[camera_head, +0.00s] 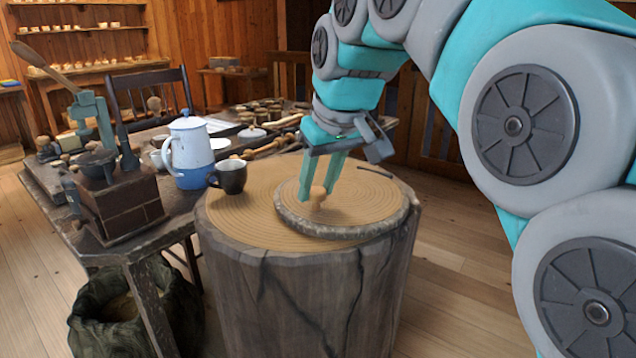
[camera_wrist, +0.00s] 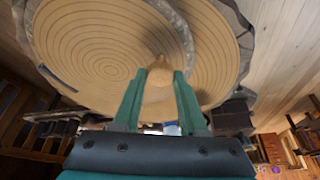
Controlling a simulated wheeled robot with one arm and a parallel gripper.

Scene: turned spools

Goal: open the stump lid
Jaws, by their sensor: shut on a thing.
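The stump (camera_head: 300,300) stands on the floor with grey bark and a pale ringed top. Its round lid (camera_head: 365,205) with a bark edge lies on the right part of the top; I cannot tell whether its edge is lifted at all. A small wooden knob (camera_head: 317,194) stands on the lid. My gripper (camera_head: 318,190) comes down from above and is shut on the knob, one finger on each side. In the wrist view, the knob (camera_wrist: 159,73) sits between the green fingertips, with the ringed lid (camera_wrist: 95,45) behind it.
A dark mug (camera_head: 230,176) stands on the stump top, left of the lid. A table at left holds a blue and white pot (camera_head: 188,150), a coffee grinder (camera_head: 115,185) and many small turned pieces. A sack (camera_head: 135,315) sits on the floor below. Floor at right is clear.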

